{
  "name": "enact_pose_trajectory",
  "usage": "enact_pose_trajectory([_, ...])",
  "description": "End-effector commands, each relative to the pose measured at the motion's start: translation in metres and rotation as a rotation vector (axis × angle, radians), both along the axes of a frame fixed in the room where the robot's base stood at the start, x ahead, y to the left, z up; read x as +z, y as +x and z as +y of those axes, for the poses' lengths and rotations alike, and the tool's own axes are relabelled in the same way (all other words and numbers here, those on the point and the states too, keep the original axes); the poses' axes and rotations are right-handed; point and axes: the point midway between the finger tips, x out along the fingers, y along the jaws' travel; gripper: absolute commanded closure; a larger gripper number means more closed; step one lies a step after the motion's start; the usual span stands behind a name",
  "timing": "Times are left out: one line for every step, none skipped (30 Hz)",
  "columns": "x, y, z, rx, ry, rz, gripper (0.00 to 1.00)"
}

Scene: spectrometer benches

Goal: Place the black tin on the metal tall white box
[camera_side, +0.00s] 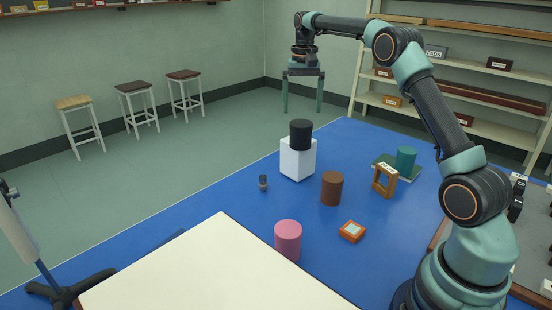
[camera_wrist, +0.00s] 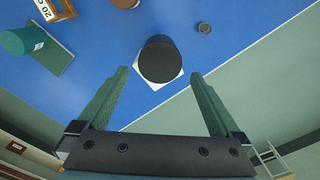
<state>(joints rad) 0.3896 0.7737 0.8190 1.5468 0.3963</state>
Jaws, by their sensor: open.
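The black tin (camera_side: 301,134) stands upright on top of the tall white box (camera_side: 297,161) in the side view. In the wrist view, the tin (camera_wrist: 159,59) is seen from above, with a corner of the white box (camera_wrist: 160,83) showing around it. My gripper (camera_side: 303,108) is open and empty, raised above and clear of the tin, with its fingers pointing down. In the wrist view, the gripper's green fingers (camera_wrist: 160,82) are spread wide, with the tin in the picture between and beyond their tips.
On the blue table stand a brown cylinder (camera_side: 331,188), a pink cylinder (camera_side: 288,239), an orange box (camera_side: 352,231), a wooden frame (camera_side: 384,181), a teal cylinder (camera_side: 405,160) on a green slab and a small dark object (camera_side: 263,183). A cream board (camera_side: 200,275) lies in front.

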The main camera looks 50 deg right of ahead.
Motion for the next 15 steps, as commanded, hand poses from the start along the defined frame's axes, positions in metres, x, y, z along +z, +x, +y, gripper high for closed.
enact_pose_trajectory([0.006, 0.001, 0.000, 0.000, -0.001, -0.002, 0.00])
enact_pose_trajectory([0.010, 0.001, 0.000, 0.000, -0.001, -0.001, 0.00])
enact_pose_trajectory([0.014, 0.001, 0.000, 0.000, -0.001, -0.001, 0.00])
enact_pose_trajectory([0.016, 0.001, 0.000, 0.000, -0.001, -0.001, 0.00])
enact_pose_trajectory([0.018, 0.001, 0.000, 0.000, 0.001, 0.001, 0.00])
enact_pose_trajectory([0.021, 0.001, 0.000, 0.000, 0.000, 0.000, 0.00])
enact_pose_trajectory([0.023, 0.000, 0.000, 0.000, 0.000, 0.000, 0.00])
enact_pose_trajectory([0.024, 0.000, 0.000, 0.000, 0.001, 0.001, 0.00])
enact_pose_trajectory([0.026, 0.000, 0.001, 0.002, 0.000, 0.000, 0.00])
enact_pose_trajectory([0.028, 0.000, 0.002, 0.004, 0.000, -0.001, 0.00])
enact_pose_trajectory([0.030, -0.001, 0.003, 0.009, -0.001, -0.004, 0.00])
enact_pose_trajectory([0.034, -0.002, 0.007, 0.019, -0.004, -0.011, 0.00])
enact_pose_trajectory([0.037, -0.003, 0.010, 0.029, -0.007, -0.017, 0.00])
enact_pose_trajectory([0.041, -0.004, 0.015, 0.042, -0.011, -0.025, 0.00])
enact_pose_trajectory([0.047, -0.006, 0.022, 0.064, -0.015, -0.037, 0.00])
